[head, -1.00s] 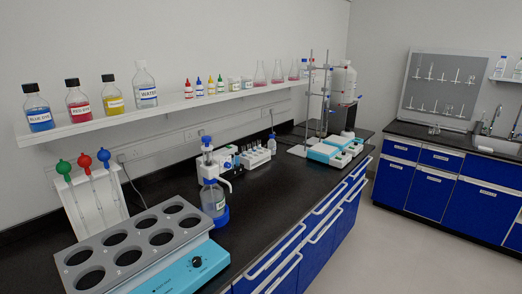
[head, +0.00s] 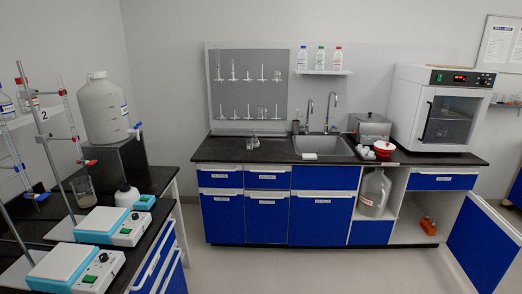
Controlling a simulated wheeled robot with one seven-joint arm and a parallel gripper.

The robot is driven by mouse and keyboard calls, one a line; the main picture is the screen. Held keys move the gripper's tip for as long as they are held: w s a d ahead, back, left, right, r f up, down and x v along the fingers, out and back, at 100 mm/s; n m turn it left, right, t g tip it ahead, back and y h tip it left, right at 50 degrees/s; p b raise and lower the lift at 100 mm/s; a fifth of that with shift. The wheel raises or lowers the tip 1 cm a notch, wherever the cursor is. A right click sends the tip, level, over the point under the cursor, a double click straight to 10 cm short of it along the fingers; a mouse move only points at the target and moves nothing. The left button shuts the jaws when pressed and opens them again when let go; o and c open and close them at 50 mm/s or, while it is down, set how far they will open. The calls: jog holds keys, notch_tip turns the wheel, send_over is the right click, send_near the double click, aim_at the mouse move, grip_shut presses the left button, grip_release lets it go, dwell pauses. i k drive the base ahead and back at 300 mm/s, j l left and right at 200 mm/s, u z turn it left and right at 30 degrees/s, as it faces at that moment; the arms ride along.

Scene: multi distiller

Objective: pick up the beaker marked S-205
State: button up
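No marking S-205 can be read in the head view. A glass beaker (head: 84,192) with brownish contents stands on the left bench, beside the stand rods and behind a hotplate. Small clear glassware (head: 253,142) stands on the far counter left of the sink; it is too small to identify. My gripper is not in view.
The black-topped left bench (head: 160,180) holds two blue-and-white hotplates (head: 100,222), tall rods and a large white carboy (head: 103,110). The far counter has a sink (head: 325,148) and an oven (head: 440,108). An open blue cabinet door (head: 485,245) juts out at right. The middle floor is clear.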

aim_at(250, 142)
jog(key=i+z, duration=0.2)
jog(key=i, duration=1.65)
jog(key=i+u, duration=0.35)
jog(key=i, duration=0.2)
jog(key=i+l+u, duration=0.15)
jog(key=i+u, duration=0.15)
jog(key=i, duration=0.25)
jog(key=i+l+u, duration=0.35)
jog(key=i, duration=0.2)
jog(key=i+l+u, duration=0.1)
jog(key=i+u, duration=0.25)
jog(key=i+l+u, duration=0.15)
jog(key=i+u, duration=0.15)
